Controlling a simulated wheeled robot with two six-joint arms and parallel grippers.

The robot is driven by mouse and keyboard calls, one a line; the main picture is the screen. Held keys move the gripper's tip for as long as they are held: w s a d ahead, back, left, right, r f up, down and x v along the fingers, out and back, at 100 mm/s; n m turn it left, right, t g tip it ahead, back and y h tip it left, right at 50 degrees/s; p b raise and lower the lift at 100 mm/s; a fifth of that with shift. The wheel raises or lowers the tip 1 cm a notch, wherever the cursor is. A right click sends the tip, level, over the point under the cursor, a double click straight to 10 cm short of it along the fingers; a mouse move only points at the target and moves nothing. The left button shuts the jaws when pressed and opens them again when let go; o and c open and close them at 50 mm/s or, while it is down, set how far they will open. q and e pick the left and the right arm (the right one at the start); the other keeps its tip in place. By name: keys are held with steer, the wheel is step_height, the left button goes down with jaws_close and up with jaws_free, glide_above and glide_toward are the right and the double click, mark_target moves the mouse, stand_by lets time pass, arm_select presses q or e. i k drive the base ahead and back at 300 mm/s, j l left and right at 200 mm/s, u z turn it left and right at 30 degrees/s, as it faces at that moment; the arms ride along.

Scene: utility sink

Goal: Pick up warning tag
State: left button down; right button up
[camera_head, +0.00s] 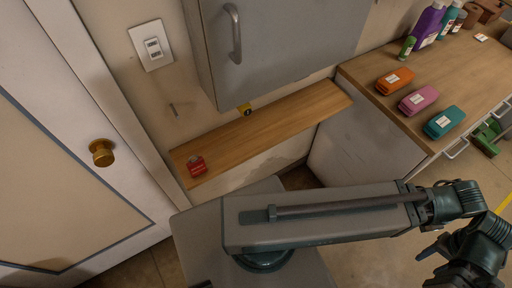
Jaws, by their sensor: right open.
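A small yellow tag with a dark mark (245,109) is at the back edge of the wooden shelf, just below the grey cabinet; it looks like the warning tag. A small red object with a pale patch (197,166) sits near the shelf's left end; I cannot tell exactly what it is. My right gripper (426,268) is at the lower right, open, with nothing seen between its fingers. It is far to the right of and below the shelf in the picture. Part of it is cut off by the bottom edge. My left gripper does not show.
The narrow wooden shelf (290,114) runs along the wall under the cabinet (285,40). A counter (450,75) at right holds orange (394,81), pink (418,99) and teal (444,122) cases and several bottles. A door with a brass knob (102,152) is at left.

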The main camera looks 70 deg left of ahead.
mark_target(196, 167)
steer(key=i+l+z, duration=0.15)
steer(key=z, duration=0.3)
steer(key=i+z, duration=0.3)
steer(key=z, duration=0.15)
steer(key=i+z, duration=0.2)
steer(key=z, duration=0.25)
steer(key=l+u, duration=0.1)
steer(key=u, duration=4.5)
steer(key=j, duration=0.65)
